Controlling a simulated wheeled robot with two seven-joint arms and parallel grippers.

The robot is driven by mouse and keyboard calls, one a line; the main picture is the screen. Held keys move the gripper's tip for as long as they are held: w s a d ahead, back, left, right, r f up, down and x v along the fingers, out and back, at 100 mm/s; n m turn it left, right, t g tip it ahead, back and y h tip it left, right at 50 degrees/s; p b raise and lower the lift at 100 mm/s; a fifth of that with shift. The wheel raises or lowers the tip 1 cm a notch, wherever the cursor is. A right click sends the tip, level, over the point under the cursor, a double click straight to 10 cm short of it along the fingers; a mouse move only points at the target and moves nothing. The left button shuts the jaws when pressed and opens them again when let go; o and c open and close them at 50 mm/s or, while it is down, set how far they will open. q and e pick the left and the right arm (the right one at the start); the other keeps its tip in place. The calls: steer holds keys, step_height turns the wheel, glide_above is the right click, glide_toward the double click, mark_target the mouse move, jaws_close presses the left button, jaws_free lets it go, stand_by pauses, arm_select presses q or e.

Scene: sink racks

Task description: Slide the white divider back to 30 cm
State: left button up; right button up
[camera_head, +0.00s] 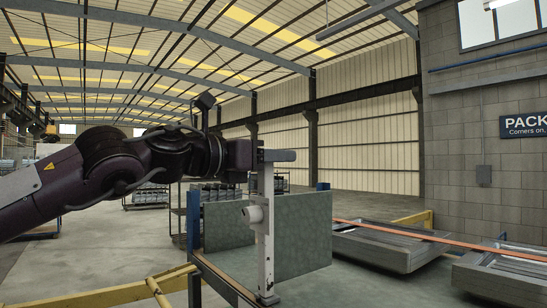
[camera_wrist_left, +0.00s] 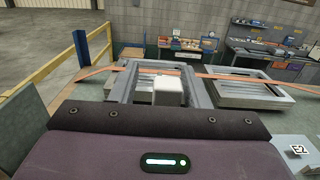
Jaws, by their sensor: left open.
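The white divider (camera_head: 265,235) is an upright white post with a round knob partway up and a short grey-white bar at its top. Its foot rests on the rack's front rail (camera_head: 222,280). My left gripper (camera_head: 252,158) is at the top of the post, close to the bar, and open. I cannot tell whether its fingers are around the post or only beside it. In the left wrist view a white block (camera_wrist_left: 168,90), perhaps the divider's top, shows beyond my dark gripper body. No scale marks can be read. My right gripper is not in view.
Greenish slabs (camera_head: 303,236) stand in the rack on both sides of the post. A blue upright (camera_head: 193,225) and yellow rail (camera_head: 100,296) are at left. Grey frames (camera_head: 388,246) with an orange strip (camera_head: 450,239) lie at right. Open floor lies behind.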

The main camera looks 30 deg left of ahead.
arm_select(q)
steer(key=shift+f, duration=0.1)
steer(key=b+v, duration=0.5)
steer(key=v, duration=0.2)
steer(key=shift+s+a, duration=0.2)
steer(key=shift+s, duration=0.15)
steer(key=shift+w, duration=0.1)
stand_by(0.3)
